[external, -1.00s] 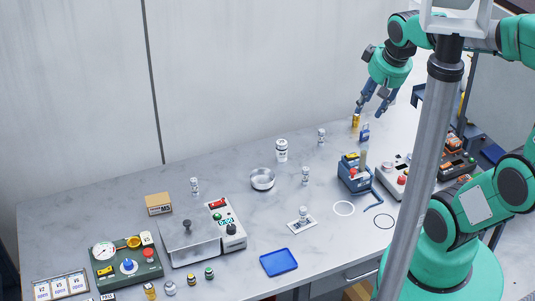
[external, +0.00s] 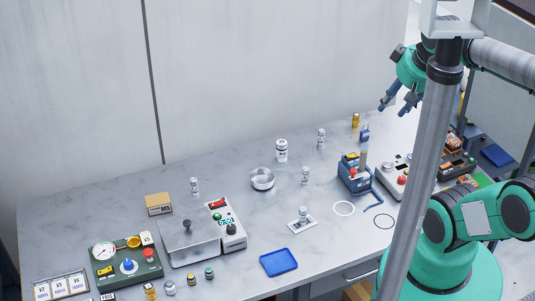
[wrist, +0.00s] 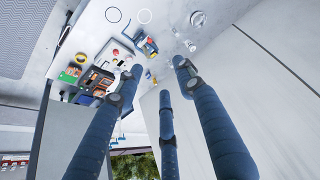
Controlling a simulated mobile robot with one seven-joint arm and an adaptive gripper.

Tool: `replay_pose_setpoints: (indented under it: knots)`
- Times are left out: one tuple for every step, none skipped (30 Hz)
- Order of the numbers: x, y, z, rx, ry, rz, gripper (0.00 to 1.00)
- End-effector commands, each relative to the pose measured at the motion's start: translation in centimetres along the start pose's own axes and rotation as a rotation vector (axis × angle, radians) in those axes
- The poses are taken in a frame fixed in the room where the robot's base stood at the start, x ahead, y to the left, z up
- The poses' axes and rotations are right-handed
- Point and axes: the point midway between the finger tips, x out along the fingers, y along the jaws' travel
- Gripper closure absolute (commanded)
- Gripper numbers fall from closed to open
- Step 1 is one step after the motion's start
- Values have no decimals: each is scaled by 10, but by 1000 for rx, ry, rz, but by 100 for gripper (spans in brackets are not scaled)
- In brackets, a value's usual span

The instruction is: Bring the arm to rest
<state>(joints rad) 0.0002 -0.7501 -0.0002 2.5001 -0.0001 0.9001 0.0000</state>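My gripper (external: 395,103) is in the air near the back right of the table, above and to the right of a small yellow can (external: 355,121). Its blue fingers are spread apart with nothing between them. In the wrist view my gripper (wrist: 160,75) also shows its fingers apart and empty, with the table beyond them. Part of my arm is hidden behind a grey pole in the external view.
The grey pole (external: 424,170) stands in front of my arm. The marble table (external: 110,205) holds a blue rack (external: 353,180), a metal dish (external: 262,180), a white jar (external: 281,150), a blue tray (external: 279,263) and several small bottles. A wall is behind.

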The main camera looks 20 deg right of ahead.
Motion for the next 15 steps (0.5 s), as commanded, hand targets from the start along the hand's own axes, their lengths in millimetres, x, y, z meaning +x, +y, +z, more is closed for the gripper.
replay_pose_setpoints:
  knots:
    - [6,0,4,0,0,0,62]
    - [9,0,5,0,0,0,62]
    - [14,0,7,0,0,0,62]
    - [17,0,9,0,0,0,62]
    - [21,0,11,0,0,0,62]
    - [27,0,14,0,0,0,62]
    - [32,0,17,0,0,0,62]
    - [36,0,19,0,0,0,62]
    - [42,0,23,0,0,0,62]
    - [47,0,25,0,-1,0,62]
    - [52,0,28,0,-1,0,62]
    - [58,0,31,0,0,0,62]
    - [62,0,33,0,0,0,62]
    - [67,0,36,0,0,0,62]
    - [72,0,38,0,0,0,62]
